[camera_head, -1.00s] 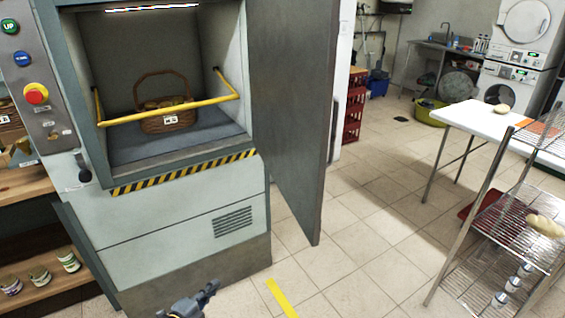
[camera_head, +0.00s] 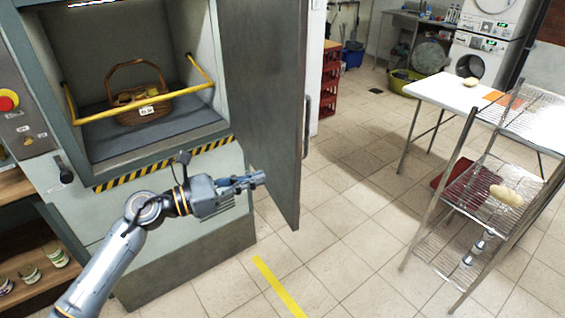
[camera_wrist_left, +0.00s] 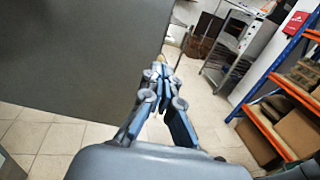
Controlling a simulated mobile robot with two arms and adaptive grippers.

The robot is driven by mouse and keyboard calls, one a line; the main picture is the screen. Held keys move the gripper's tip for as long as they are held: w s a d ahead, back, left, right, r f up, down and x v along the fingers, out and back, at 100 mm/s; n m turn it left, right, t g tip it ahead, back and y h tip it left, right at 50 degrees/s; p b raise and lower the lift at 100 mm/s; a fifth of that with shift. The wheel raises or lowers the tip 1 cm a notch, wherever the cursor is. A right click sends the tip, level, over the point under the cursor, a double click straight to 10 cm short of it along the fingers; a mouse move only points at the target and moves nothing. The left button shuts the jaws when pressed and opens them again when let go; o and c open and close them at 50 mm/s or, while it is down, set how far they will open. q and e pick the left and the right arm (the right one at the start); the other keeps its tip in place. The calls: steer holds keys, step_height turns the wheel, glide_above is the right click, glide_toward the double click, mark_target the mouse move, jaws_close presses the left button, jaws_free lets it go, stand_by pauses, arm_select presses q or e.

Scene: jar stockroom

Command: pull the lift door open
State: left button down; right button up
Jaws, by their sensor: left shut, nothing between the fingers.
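The lift door (camera_head: 262,95) is a grey panel standing swung open on the right side of the lift opening. Its handle (camera_head: 307,112) shows at its far edge. Inside the lift, a wicker basket (camera_head: 133,112) with a tag stands behind a yellow bar (camera_head: 150,108). My left gripper (camera_head: 258,179) is shut and empty, in front of the lower part of the door in the head view; I cannot tell whether it touches it. The left wrist view shows the gripper (camera_wrist_left: 163,78) beside the grey panel (camera_wrist_left: 80,50). My right gripper is not in view.
A wire rack (camera_head: 480,190) and a white table (camera_head: 455,95) stand at the right. A yellow floor stripe (camera_head: 278,286) lies in front of the lift. The tiled floor between door and rack is clear. The wrist view shows an orange and blue shelf (camera_wrist_left: 275,85).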

mark_target(295, 167)
arm_select(q)
steer(key=p+x, duration=0.2)
steer(key=x, duration=0.4)
steer(key=shift+r, duration=0.15)
steer(key=shift+w+d, duration=0.25)
steer(key=shift+d, duration=0.3)
steer(key=shift+f, duration=0.2)
steer(key=w+d+n+t+y, duration=0.1)
steer(key=w+d, duration=0.3)
steer(key=d, duration=0.3)
steer(key=w+d+n+t, duration=0.1)
steer(key=w+d+t, duration=0.1)
steer(key=w+d, duration=0.2)
steer(key=d, duration=0.3)
steer(key=shift+d+y, duration=0.25)
steer(key=shift+y, duration=0.15)
steer(key=shift+s+b, duration=0.1)
steer(key=shift+b, duration=0.2)
